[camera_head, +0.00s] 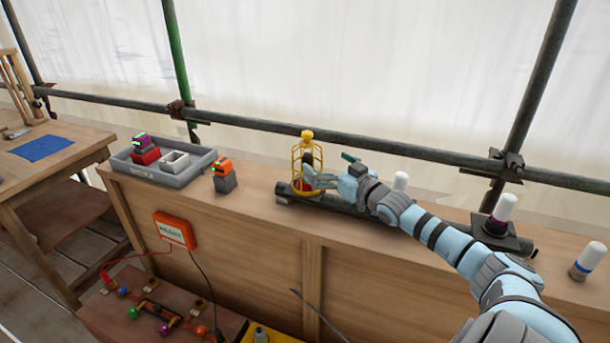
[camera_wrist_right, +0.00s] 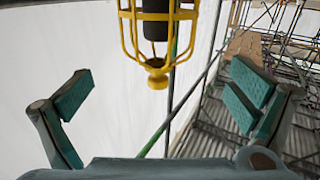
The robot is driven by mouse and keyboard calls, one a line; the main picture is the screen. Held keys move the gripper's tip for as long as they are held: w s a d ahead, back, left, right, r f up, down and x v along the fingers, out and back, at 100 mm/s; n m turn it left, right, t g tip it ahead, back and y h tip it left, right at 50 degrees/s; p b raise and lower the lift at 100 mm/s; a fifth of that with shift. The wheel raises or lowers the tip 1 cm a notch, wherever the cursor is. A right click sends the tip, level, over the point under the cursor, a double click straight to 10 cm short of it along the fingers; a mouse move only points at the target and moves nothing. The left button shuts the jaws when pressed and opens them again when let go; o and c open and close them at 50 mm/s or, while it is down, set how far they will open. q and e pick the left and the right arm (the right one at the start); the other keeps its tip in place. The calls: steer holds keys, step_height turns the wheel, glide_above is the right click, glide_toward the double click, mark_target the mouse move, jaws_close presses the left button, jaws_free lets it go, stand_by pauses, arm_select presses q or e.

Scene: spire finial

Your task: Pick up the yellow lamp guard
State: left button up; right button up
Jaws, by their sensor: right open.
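The yellow lamp guard (camera_head: 307,158) is a wire cage with a knob on top, standing upright towards the back of the wooden bench. Something red shows low inside it. My right gripper (camera_head: 322,180) reaches in from the right at the cage's lower part, and its fingers hide some of it. In the right wrist view the guard (camera_wrist_right: 157,68) is at the top middle, with a dark cylinder inside. The open fingers of my right gripper (camera_wrist_right: 163,95) stand on either side of its line, and nothing is gripped. My left gripper is not in view.
A dark pipe (camera_head: 340,206) lies along the bench by the guard. A grey tray (camera_head: 185,178) with blocks and an orange-topped block (camera_head: 224,176) stand left. White-capped cylinders (camera_head: 587,261) stand right. A scaffold rail (camera_head: 270,126) runs close behind.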

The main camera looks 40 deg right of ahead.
mark_target(318, 161)
steer(key=w, duration=0.1)
steer(key=w+b, duration=0.1)
steer(key=shift+w+f, duration=0.4)
steer(key=shift+w+b, duration=0.35)
steer(key=shift+b, duration=0.05)
steer(key=shift+w+d+r+b, duration=0.1)
steer(key=shift+w+r+b, duration=0.05)
steer(key=shift+w+b, duration=0.2)
steer(key=w, duration=0.1)
steer(key=w+b, duration=0.1)
steer(key=w, duration=0.1)
steer(key=shift+w+d+r+b, duration=0.1)
steer(key=shift+w+d+b, duration=0.2)
steer(key=shift+w+b, duration=0.1)
steer(key=shift+w, duration=0.3)
steer(key=shift+s+r, duration=0.1)
steer(key=shift+s, duration=0.05)
steer(key=c, duration=0.3)
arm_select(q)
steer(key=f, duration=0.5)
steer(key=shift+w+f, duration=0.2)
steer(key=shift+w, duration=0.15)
arm_select(e)
steer(key=c, duration=0.9)
